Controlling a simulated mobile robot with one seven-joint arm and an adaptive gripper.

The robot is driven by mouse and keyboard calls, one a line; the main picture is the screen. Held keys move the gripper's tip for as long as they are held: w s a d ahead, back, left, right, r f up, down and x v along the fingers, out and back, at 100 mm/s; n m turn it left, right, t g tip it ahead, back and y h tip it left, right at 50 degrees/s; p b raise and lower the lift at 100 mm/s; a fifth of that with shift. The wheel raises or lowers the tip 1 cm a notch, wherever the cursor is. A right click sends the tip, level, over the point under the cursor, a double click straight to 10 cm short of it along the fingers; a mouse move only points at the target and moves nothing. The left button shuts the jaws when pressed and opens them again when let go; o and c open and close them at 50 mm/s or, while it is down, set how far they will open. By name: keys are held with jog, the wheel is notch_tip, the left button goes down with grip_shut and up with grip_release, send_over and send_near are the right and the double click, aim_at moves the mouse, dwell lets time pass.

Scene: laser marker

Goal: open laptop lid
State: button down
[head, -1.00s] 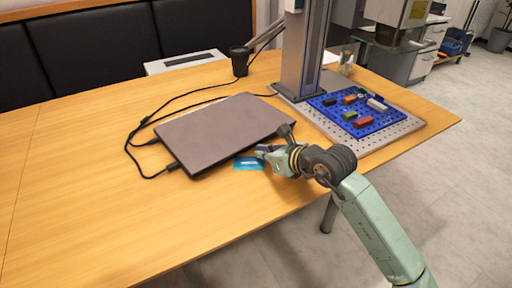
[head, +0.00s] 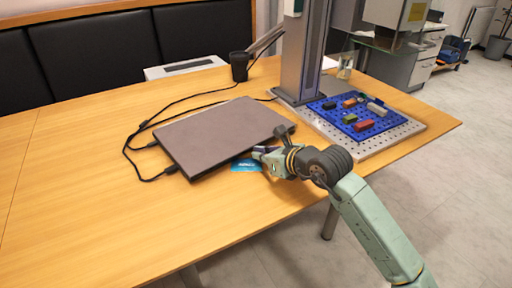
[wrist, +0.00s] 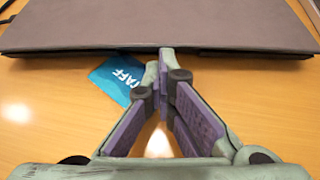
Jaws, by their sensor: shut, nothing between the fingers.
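The laptop (head: 220,130) lies on the wooden table with its dark grey lid down or nearly down; I cannot tell if there is a small gap under the lid. In the wrist view the front edge of the lid (wrist: 160,32) runs across the top. My gripper (head: 260,152) is at the laptop's front edge, right of its middle in the head view. In the wrist view my gripper (wrist: 164,60) is shut and empty, its fingertips at the lid's edge, seemingly touching it. The exact contact under the edge is hidden.
A blue staff card (wrist: 118,78) lies on the table beside the fingers, partly under the laptop's edge in view. Black cables (head: 135,150) run along the laptop's left. A black cup (head: 239,66) stands behind. A blue pegboard (head: 352,118) with several bricks lies right, by a grey column (head: 302,60).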

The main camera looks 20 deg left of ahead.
aim_at(250, 158)
jog(key=shift+w+a+f, duration=0.1)
jog(key=shift+a+f, duration=0.5)
jog(key=shift+f, duration=0.2)
jog(key=shift+w+a+b, duration=0.1)
jog(key=shift+a+b, duration=0.2)
jog(key=shift+w+a+f, duration=0.1)
jog(key=shift+a, duration=0.05)
jog(key=shift+w+a, duration=0.1)
jog(key=shift+a, duration=0.15)
jog(key=shift+a+f+b, duration=0.1)
jog(key=shift+f+b, duration=0.25)
jog(key=shift+b, duration=0.5)
jog(key=shift+r, duration=0.6)
jog(key=shift+a+r+p, duration=0.3)
jog(key=shift+r+p, duration=0.3)
jog(key=shift+r, duration=0.25)
jog(key=shift+w+d+r, duration=0.1)
jog(key=shift+w+r, duration=0.05)
jog(key=shift+r, duration=0.45)
jog(key=shift+r, duration=0.15)
